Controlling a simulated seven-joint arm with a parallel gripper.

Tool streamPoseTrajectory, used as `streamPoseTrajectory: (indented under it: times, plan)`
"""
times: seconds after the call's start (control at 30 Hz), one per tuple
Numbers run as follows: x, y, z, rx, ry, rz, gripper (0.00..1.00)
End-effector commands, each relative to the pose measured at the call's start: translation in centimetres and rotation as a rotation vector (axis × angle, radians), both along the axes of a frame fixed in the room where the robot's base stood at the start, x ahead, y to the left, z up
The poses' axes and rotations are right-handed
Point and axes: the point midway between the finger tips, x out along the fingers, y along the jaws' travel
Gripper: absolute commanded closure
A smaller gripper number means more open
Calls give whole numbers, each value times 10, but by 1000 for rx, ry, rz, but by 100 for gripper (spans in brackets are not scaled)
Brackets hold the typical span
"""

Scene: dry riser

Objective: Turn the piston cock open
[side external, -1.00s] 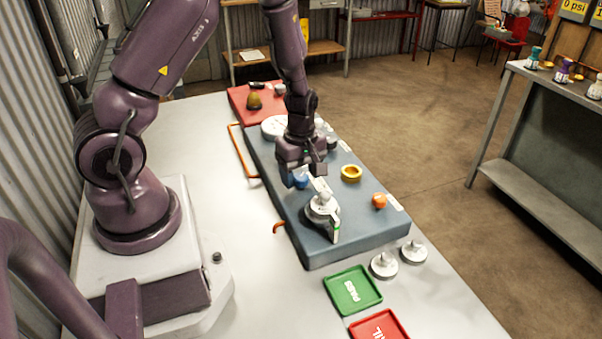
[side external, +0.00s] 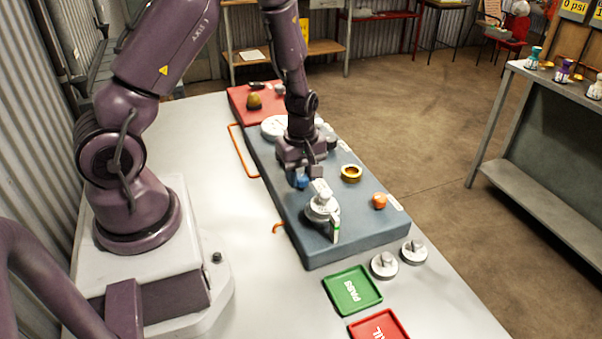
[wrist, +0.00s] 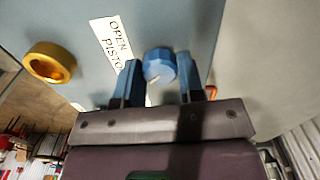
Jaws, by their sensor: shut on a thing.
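The piston cock is a blue faceted knob (wrist: 159,66) on the blue-grey panel. In the wrist view a white label (wrist: 112,42) reading "OPEN PISTO…" lies beside it, partly hidden by a finger. My gripper (wrist: 157,76) has one blue finger on each side of the knob and is shut on it. In the side view the blue knob (side external: 301,182) shows just below my gripper (side external: 302,170), which points down at the panel. The fingers hide part of the knob there, and its turn angle is not clear.
A white valve (side external: 322,206) with a lever stands close in front of the knob. A gold ring (side external: 351,173) and an orange knob (side external: 379,201) sit to the right. Green (side external: 352,290) and red (side external: 380,327) trays lie at the table's front.

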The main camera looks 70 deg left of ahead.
Motion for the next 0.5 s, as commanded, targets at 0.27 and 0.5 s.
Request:
streamPoseTrajectory:
  times: [0.27, 0.5]
  plan:
    - [0, 0, 1, -1, -1, -221, 88]
    - [0, 0, 1, 0, -2, -450, 88]
